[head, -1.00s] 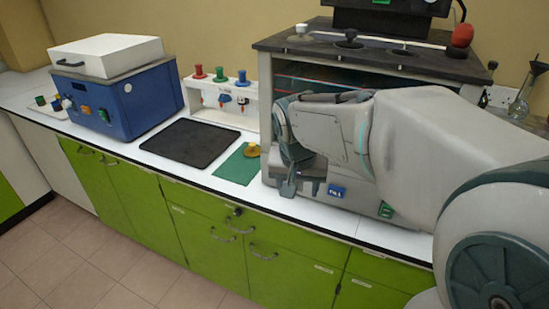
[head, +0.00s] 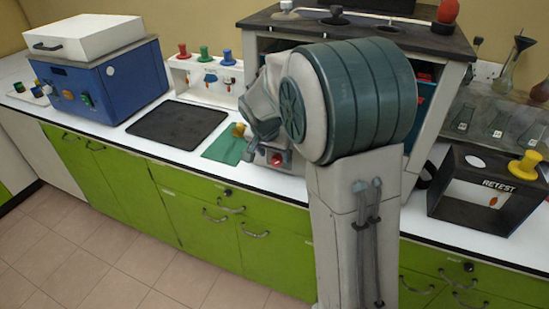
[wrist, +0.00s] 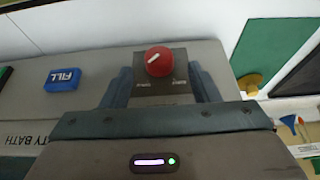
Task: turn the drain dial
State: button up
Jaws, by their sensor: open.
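The drain dial is a round red knob (wrist: 159,61) with a white pointer line, on a dark plate with small labels too blurred to read. It also shows in the head view as a red spot (head: 277,159) low on the bath's front. In the wrist view my gripper (wrist: 160,72) is open, its two blue-grey fingers on either side of the dial's plate. I cannot tell whether the fingertips touch the panel; no finger is closed on the knob. In the head view my arm hides most of the gripper and bath front.
A blue FILL button (wrist: 63,79) is left of the dial in the wrist view. A green mat (head: 227,146) with a yellow knob lies on the counter left of my arm. A black RETEST box (head: 455,200) stands at right. A dark mat (head: 178,124) lies farther left.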

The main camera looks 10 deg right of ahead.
aim_at(275, 158)
jog(key=shift+x, duration=1.95)
jog(key=c, duration=1)
jog(key=shift+o, duration=0.2)
